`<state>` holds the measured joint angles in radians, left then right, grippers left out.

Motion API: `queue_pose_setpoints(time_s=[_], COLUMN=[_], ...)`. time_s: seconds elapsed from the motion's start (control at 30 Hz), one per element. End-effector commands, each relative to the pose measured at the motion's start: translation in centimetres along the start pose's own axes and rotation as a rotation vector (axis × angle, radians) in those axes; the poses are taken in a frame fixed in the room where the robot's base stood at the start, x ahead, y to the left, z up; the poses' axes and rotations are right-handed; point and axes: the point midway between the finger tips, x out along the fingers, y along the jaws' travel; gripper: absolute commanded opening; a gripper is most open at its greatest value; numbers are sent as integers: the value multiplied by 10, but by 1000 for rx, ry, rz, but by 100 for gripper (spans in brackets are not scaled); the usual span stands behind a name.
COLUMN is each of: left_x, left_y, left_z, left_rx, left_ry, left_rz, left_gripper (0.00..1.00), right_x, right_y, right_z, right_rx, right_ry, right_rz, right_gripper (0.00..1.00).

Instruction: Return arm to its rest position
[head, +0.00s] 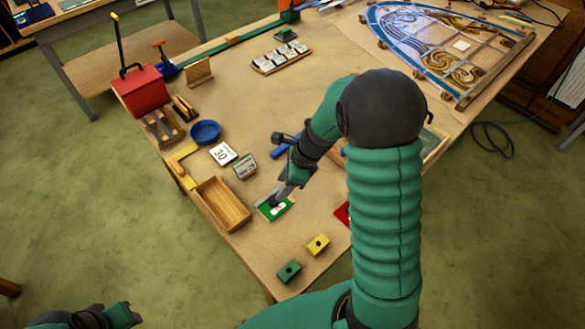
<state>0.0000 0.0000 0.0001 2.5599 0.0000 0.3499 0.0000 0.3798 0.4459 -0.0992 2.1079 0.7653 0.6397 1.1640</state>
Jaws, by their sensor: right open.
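My right arm reaches from the bottom of the head view up over the table (330,70) and bends down at the elbow. My right gripper (283,196) is open and points down at a green card with a white label (273,208). Its fingertips overlap the card in the picture; I cannot tell whether they touch it. I see nothing held in it. Part of my left arm shows at the bottom left corner, off the table over the floor, and the state of its gripper is unclear.
Around the right gripper lie a wooden tray (222,204), a white card numbered 30 (222,153), a blue dish (205,132), a yellow block (318,244) and a green block (289,271). A red box (141,91) stands at left. The leaded panel (440,45) lies at the back right.

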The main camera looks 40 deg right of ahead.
Motion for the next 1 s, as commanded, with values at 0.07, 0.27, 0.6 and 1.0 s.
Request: queue_pose_setpoints(time_s=[0.07,0.27,0.6,1.0], left_x=[-3,-5,-5,3], left_y=[0,0,0,0], left_z=[-1,-1,-1,1], left_rx=[0,0,0,0], left_ry=[0,0,0,0], left_rz=[0,0,0,0], left_gripper=[36,36,36,36], right_x=[-26,-74,-92,-30], right_y=[-1,-1,2,118], right_z=[2,1,1,15], right_rx=[-2,0,-20,-1879], right_ry=[-1,0,6,294], right_rz=[-5,-2,4,151], right_gripper=[47,47,47,47])
